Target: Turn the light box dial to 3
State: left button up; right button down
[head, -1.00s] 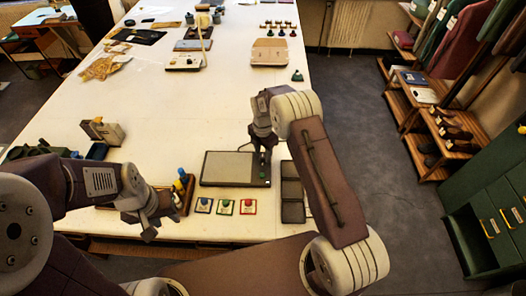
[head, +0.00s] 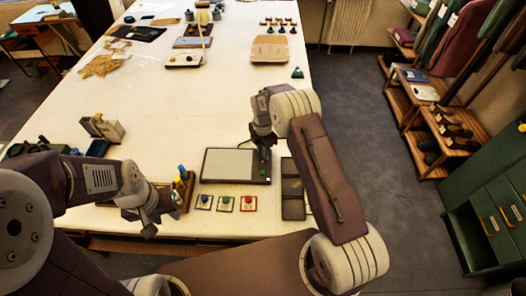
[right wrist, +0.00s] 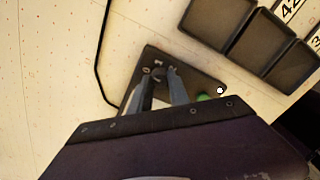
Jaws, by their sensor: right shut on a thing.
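The light box (head: 236,165) is a flat grey panel with a dark frame, lying near the table's front edge. My right gripper (head: 265,158) reaches down onto its right end. In the right wrist view the two fingers (right wrist: 160,88) are closed around a small dark dial (right wrist: 158,72) on the dark end strip of the box. The fingers hide most of the dial, and I cannot read its setting. A green spot (right wrist: 203,97) shows beside them. My left gripper (head: 150,226) hangs at the table's front edge, away from the box; its jaw opening is unclear.
Three coloured buttons on cards (head: 226,203) lie in front of the box. Dark trays (head: 292,189) stand to its right. A wooden holder (head: 186,188) with coloured items is at its left. A dark cable (right wrist: 100,60) runs beside the box. The table's middle is clear.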

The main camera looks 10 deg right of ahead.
jog(key=m+b, duration=0.1)
jog(key=m, duration=0.2)
jog(key=shift+f, duration=0.1)
jog(key=m+b, duration=0.1)
jog(key=m, duration=0.4)
jog(key=m+b, duration=0.1)
jog(key=m, duration=1.2)
jog(key=shift+m+b, duration=0.3)
jog(key=shift+b, duration=0.1)
jog(key=m, duration=0.9)
jog(key=shift+w, duration=0.1)
jog(key=shift+r+m, duration=0.2)
jog(key=shift+m, duration=2)
